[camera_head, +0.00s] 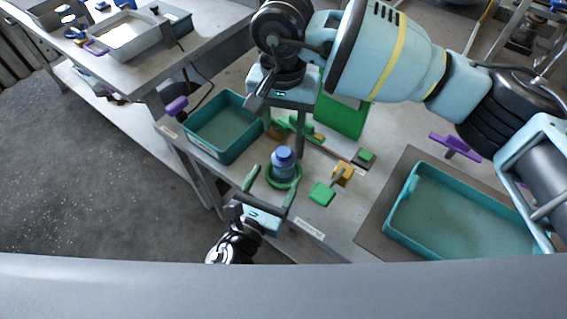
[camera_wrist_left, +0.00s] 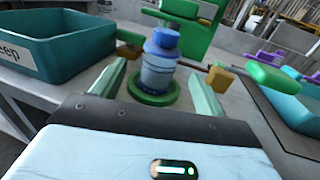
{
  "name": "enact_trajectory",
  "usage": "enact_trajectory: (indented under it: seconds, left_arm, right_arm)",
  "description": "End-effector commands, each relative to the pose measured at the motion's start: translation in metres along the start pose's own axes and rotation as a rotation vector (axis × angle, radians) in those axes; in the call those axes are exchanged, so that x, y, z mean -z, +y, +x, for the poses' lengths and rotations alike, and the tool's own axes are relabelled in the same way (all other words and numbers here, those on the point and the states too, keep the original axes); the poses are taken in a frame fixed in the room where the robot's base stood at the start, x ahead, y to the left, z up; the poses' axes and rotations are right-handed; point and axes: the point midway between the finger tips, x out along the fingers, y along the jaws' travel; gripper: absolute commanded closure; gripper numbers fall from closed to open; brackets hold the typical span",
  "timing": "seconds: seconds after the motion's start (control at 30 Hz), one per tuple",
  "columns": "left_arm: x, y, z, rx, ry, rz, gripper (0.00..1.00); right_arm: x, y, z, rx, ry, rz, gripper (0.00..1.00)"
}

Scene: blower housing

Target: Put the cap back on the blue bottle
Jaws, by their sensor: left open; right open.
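The blue bottle (camera_head: 283,168) stands upright in a green ring holder (camera_head: 283,184) on the table. The left wrist view shows the bottle (camera_wrist_left: 158,75) with a darker blue top part (camera_wrist_left: 164,40); I cannot tell whether this is the cap or the bottle's own shoulder. No separate loose cap can be made out. My left gripper (camera_head: 274,175) is open, with its green fingers on either side of the bottle and holder, apparently not touching the bottle. My right gripper (camera_head: 277,100) is open above and behind the bottle; its fingers are partly hard to make out.
A teal bin (camera_head: 228,153) stands left of the bottle and a teal tray (camera_head: 400,222) at the right. A green panel (camera_head: 341,117) stands behind. Another table (camera_head: 150,60) is back left.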

Motion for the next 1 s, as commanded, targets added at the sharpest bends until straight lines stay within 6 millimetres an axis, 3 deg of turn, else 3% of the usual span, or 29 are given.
enact_trajectory:
  seconds: [0.33, 0.77, 1.0]
  left_arm:
    - [-0.001, 0.0, 0.045, 0.0, -0.001, -0.001, 0.27]
    - [0.0, 0.0, 0.053, 0.0, 0.0, -0.002, 0.27]
    - [0.0, 0.0, 0.053, 0.0, 0.0, -0.001, 0.56]
  right_arm:
    - [0.0, 0.0, 0.0, 0.001, -0.001, 0.0, 0.52]
    - [0.0, 0.0, 0.0, 0.001, -0.001, 0.0, 0.52]
    - [0.0, 0.0, 0.0, 0.001, -0.001, 0.0, 0.52]
